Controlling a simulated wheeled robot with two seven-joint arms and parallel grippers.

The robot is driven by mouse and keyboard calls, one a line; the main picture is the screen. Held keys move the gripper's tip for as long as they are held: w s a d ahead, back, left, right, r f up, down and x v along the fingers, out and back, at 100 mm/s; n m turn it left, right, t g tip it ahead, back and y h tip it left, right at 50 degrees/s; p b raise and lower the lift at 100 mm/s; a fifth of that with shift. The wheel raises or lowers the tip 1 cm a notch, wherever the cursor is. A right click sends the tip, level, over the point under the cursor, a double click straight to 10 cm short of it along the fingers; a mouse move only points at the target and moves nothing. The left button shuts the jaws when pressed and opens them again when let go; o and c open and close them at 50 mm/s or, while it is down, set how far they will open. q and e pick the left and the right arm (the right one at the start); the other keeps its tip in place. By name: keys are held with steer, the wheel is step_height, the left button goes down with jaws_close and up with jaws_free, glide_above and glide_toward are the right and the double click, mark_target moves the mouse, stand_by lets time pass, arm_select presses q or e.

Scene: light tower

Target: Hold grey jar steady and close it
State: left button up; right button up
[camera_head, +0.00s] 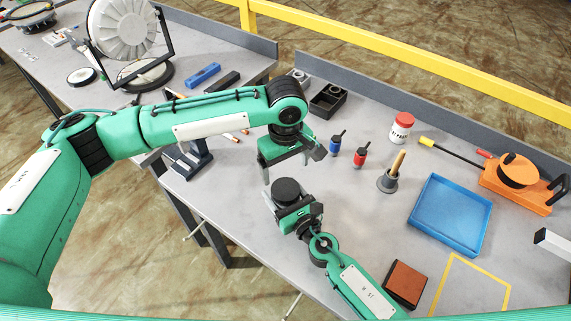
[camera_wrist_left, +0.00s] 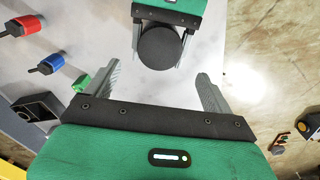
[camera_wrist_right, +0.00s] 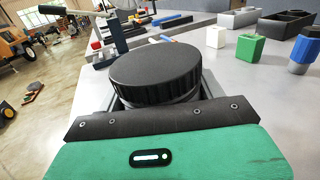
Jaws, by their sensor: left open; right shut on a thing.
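The grey jar is mostly hidden under its black ribbed lid (camera_wrist_right: 155,72). A narrow strip of the jar's side (camera_wrist_right: 168,102) shows below the rim in the right wrist view; I cannot tell how tightly the lid sits. My right gripper (camera_head: 292,205) is shut on the jar and holds it upright near the table's front edge. The round lid top also shows in the head view (camera_head: 287,188) and the left wrist view (camera_wrist_left: 160,47). My left gripper (camera_wrist_left: 160,84) is open and empty, just behind the lid in the head view, its fingers apart from it.
Blue (camera_head: 335,145) and red (camera_head: 360,156) small bottles stand right of my left gripper. Beyond are a pestle in a grey cup (camera_head: 388,182), a red-lidded white jar (camera_head: 401,128), a blue tray (camera_head: 450,240) and an orange device (camera_head: 522,185). A brown block (camera_head: 405,283) lies near the front edge.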

mark_target(285, 188)
arm_select(q)
steer(key=shift+f, duration=0.1)
steer(key=shift+f, duration=3.95)
steer(key=shift+c, duration=0.3)
steer(key=c, duration=1)
steer(key=shift+o, duration=0.2)
steer(key=m, duration=0.6)
steer(key=shift+m, duration=0.4)
